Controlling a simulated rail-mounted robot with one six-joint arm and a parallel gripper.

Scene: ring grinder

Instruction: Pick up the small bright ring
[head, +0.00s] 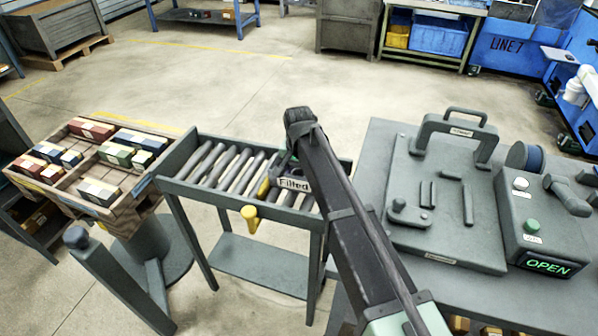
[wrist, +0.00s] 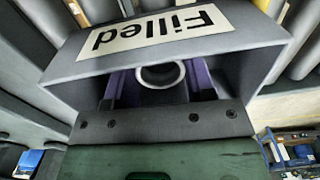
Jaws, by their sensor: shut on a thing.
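The small bright ring (wrist: 141,76) shows in the wrist view between the two purple fingers of my gripper (wrist: 160,79). My gripper is shut on it. The ring has a pale rim and a dark hole. A grey part with a white "Filled" label (wrist: 158,28) is just beyond, and the label reads upside down there. My arm crosses in front of that table's right end, and the ring and fingers are hidden in the head view.
A wooden tray of coloured blocks (head: 92,198) stands at the left. At the right a grey workbench (head: 380,140) carries a fixture plate (head: 450,240) with a handle, and a control box (head: 548,235) lit "OPEN". A yellow knob (head: 249,212) sticks out from the roller table. Open floor lies behind.

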